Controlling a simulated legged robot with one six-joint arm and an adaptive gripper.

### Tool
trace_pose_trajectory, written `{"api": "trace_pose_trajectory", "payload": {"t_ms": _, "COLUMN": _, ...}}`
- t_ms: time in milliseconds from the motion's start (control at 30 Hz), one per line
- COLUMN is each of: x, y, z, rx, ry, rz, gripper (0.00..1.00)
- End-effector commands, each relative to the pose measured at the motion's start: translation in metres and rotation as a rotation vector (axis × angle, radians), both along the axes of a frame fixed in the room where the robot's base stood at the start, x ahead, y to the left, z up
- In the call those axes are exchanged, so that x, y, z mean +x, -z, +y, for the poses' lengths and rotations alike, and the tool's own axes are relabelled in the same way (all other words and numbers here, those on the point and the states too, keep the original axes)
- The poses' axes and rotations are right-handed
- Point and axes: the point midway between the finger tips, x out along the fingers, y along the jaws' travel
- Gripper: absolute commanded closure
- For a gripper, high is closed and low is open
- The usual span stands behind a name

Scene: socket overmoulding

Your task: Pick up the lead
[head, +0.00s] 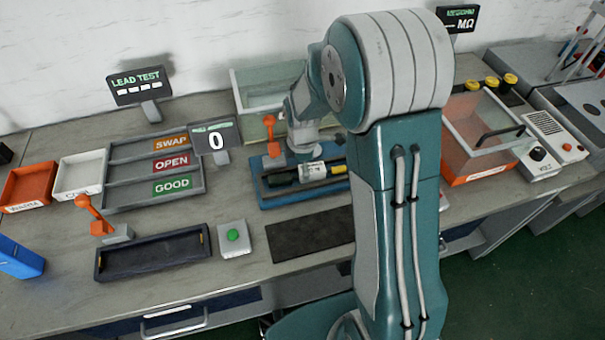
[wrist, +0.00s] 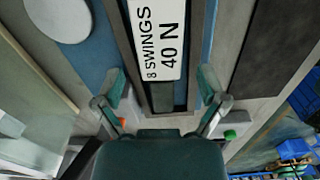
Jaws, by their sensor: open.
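In the head view a blue fixture (head: 268,200) stands mid-table below my wrist. A dark piece with a white label (head: 312,171) and a yellow end (head: 338,169) lies in it; I cannot tell for sure whether this is the lead. In the wrist view my gripper (wrist: 162,90) is open, its two fingers apart on either side of a dark slot in the fixture. A white plate reading "8 SWINGS 40 N" (wrist: 158,38) shows between and beyond the fingertips. Nothing is seen gripped. My arm hides part of the fixture's right side in the head view.
An orange lever (head: 270,132) rises by the fixture. A dark tray (head: 150,257), a green button box (head: 234,238) and a dark mat (head: 312,234) lie in front. A sorting rack (head: 125,172) is at left. A clear-sided orange box (head: 470,165) stands at right.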

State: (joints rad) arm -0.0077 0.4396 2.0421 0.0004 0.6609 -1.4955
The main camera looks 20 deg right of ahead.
Motion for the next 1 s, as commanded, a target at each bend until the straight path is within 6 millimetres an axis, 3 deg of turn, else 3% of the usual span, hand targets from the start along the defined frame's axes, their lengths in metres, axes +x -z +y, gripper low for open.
{"api": "trace_pose_trajectory", "payload": {"t_ms": 100, "x": -0.0004, "y": 0.0107, "z": -0.0032, "rx": 0.002, "ry": 0.003, "rz": 0.000, "gripper": 0.09}}
{"api": "trace_pose_trajectory", "payload": {"t_ms": 333, "x": -0.0002, "y": 0.0121, "z": -0.0008, "rx": 0.000, "ry": 0.002, "rz": -0.002, "gripper": 0.09}}
{"api": "trace_pose_trajectory", "payload": {"t_ms": 367, "x": -0.0002, "y": 0.0121, "z": -0.0006, "rx": 0.000, "ry": 0.002, "rz": -0.002, "gripper": 0.18}}
{"api": "trace_pose_trajectory", "payload": {"t_ms": 533, "x": -0.0001, "y": 0.0119, "z": -0.0002, "rx": -0.001, "ry": 0.002, "rz": -0.002, "gripper": 0.93}}
{"api": "trace_pose_trajectory", "payload": {"t_ms": 567, "x": -0.0001, "y": 0.0119, "z": -0.0003, "rx": -0.001, "ry": 0.002, "rz": -0.001, "gripper": 0.99}}
{"api": "trace_pose_trajectory", "payload": {"t_ms": 1000, "x": -0.0001, "y": 0.0070, "z": -0.0013, "rx": 0.000, "ry": 0.003, "rz": -0.001, "gripper": 0.99}}
